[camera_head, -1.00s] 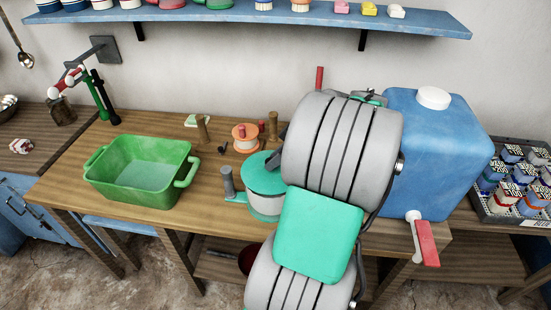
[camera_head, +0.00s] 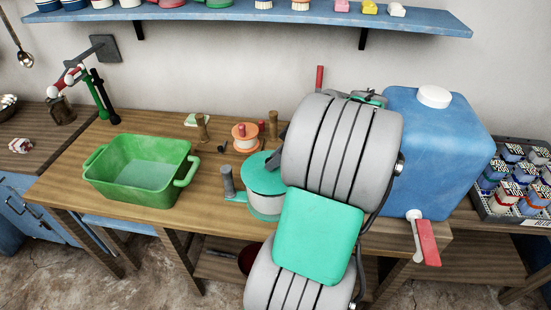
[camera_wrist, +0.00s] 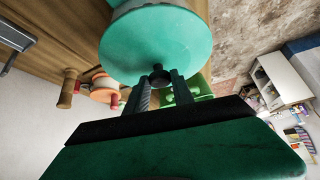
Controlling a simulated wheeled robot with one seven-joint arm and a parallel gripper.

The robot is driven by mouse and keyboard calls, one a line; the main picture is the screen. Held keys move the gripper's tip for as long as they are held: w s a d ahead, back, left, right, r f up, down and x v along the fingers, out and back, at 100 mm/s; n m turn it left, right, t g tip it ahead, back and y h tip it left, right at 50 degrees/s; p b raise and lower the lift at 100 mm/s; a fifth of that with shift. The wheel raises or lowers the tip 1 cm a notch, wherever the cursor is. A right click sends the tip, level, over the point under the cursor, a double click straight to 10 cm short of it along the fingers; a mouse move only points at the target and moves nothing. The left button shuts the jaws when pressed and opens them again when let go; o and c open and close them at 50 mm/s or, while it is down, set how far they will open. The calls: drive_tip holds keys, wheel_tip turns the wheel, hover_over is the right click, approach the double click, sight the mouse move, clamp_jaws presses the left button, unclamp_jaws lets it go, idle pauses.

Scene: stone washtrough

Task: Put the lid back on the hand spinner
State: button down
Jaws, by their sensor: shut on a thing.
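The hand spinner (camera_head: 265,208) is a pale tub with a grey-knobbed crank at its left, standing on the wooden bench. Its round teal lid (camera_head: 258,172) lies over the top of the tub, and my arm hides its right part. In the wrist view the lid (camera_wrist: 165,42) shows as a broad teal disc with a small dark knob (camera_wrist: 159,76). My gripper (camera_wrist: 160,82) is shut on that knob. In the head view my arm mostly covers the gripper. I cannot tell whether the lid sits fully down on the rim.
A green basin (camera_head: 140,172) of water stands left on the bench. Behind the spinner are an orange-and-white spool-like thing (camera_head: 245,138) and wooden pegs (camera_head: 202,128). A blue water tank (camera_head: 440,150) with a red-handled tap stands right. Bare bench lies between basin and spinner.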

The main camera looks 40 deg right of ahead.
drive_tip(key=c, duration=1)
unclamp_jaws()
drive_tip(key=shift+o, duration=0.4)
drive_tip(key=o, duration=0.4)
drive_tip(key=shift+r, duration=0.1)
drive_tip(key=shift+r+p, duration=2.8)
drive_tip(key=shift+r, duration=0.65)
clamp_jaws()
